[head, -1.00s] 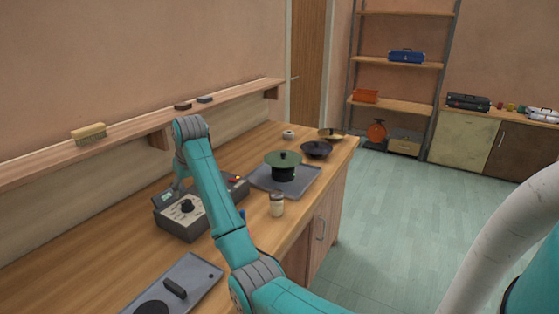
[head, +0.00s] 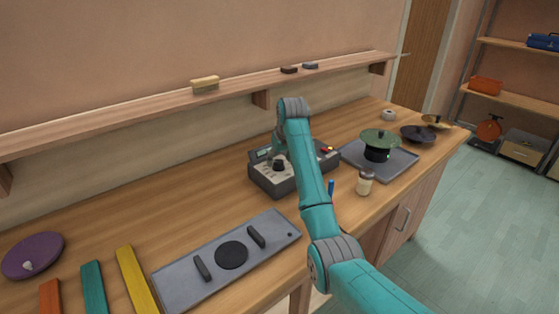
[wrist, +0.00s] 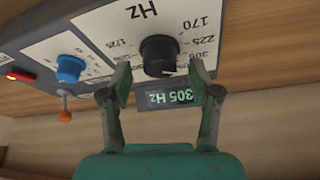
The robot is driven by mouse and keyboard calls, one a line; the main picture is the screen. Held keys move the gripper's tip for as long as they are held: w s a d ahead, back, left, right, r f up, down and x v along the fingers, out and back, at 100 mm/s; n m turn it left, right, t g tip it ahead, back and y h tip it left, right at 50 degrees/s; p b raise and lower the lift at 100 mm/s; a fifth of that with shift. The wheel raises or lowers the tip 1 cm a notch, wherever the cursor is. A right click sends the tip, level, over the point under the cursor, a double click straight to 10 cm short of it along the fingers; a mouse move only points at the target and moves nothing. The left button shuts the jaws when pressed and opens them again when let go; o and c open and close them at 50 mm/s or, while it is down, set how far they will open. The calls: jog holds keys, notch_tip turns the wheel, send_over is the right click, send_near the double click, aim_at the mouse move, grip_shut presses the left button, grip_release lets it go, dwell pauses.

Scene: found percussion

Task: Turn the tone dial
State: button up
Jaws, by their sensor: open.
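The tone box (head: 285,182) is a dark grey case with a pale panel on the worktop. Its tone dial (wrist: 158,52) is a black knob on a printed scale marked Hz, upside down in the wrist view; it also shows in the head view (head: 279,166). A small display (wrist: 168,97) beside the dial reads 305 Hz in green. My gripper (wrist: 160,76) is open, with one finger on each side of the dial's near edge. I cannot tell whether the fingers touch it. In the head view my gripper (head: 279,153) is at the dial.
A blue knob (wrist: 70,68) and an orange-tipped lever (wrist: 65,116) sit beside the dial's panel. A jar (head: 365,183) and a tray with a green-lidded pot (head: 378,146) stand to the right. A grey plate (head: 182,278) lies in front. A wall shelf (head: 130,117) runs behind.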

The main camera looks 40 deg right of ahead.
jog(key=shift+w+f, duration=0.2)
jog(key=shift+f, duration=0.25)
jog(key=c, duration=1.1)
jog(key=shift+c, duration=0.2)
jog(key=shift+m, duration=0.3)
jog(key=shift+a+m+g+h, duration=0.15)
jog(key=shift+m+h, duration=0.35)
jog(key=shift+m, duration=0.8)
jog(key=shift+d+m+g+h, duration=0.1)
jog(key=shift+m+g+h, duration=0.3)
jog(key=shift+m, duration=0.9)
jog(key=o, duration=1.1)
